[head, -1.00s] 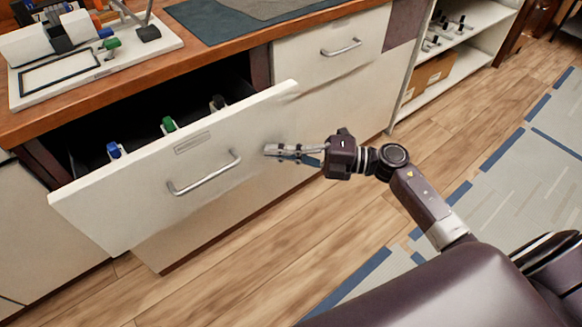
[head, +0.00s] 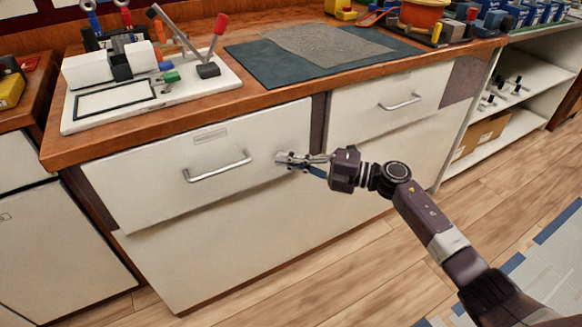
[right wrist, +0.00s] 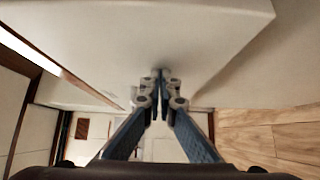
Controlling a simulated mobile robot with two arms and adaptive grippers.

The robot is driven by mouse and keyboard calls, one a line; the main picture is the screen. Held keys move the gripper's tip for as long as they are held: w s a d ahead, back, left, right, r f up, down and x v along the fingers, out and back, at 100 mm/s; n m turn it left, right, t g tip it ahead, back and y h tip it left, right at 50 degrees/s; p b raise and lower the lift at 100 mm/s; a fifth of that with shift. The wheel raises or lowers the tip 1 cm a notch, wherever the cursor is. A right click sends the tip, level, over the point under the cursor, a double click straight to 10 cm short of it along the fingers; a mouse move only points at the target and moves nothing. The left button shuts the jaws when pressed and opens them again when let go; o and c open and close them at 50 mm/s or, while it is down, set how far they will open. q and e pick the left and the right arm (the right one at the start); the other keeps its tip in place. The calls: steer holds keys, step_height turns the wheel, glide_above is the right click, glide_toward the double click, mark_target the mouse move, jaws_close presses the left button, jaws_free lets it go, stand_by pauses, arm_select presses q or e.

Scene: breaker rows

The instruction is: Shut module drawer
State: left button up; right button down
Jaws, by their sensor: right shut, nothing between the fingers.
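The module drawer (head: 150,190) is the wide cream drawer front with a silver bar handle (head: 218,167) under the left part of the workbench. Its inside is hidden, and the front sits in close under the counter. Its lower edge stands a little proud over a shadow, and I cannot tell if it is fully flush. My right gripper (head: 281,160) is shut and empty, with its tips at the right part of the drawer front, right of the handle. In the right wrist view the closed fingertips (right wrist: 160,80) meet the pale drawer front (right wrist: 150,35). My left gripper is not in view.
A second drawer (head: 400,100) to the right is closed. The wooden counter (head: 200,108) holds a white board with levers (head: 190,98) and a dark mat (head: 262,75). An open shelf (head: 505,125) stands at the right. The wood floor (head: 350,262) in front is clear.

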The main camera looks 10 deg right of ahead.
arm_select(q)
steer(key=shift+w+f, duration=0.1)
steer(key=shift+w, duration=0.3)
arm_select(e)
steer(key=shift+w+a+r, duration=0.1)
steer(key=shift+w+r, duration=0.05)
steer(key=shift+w, duration=0.7)
steer(key=shift+r, duration=0.1)
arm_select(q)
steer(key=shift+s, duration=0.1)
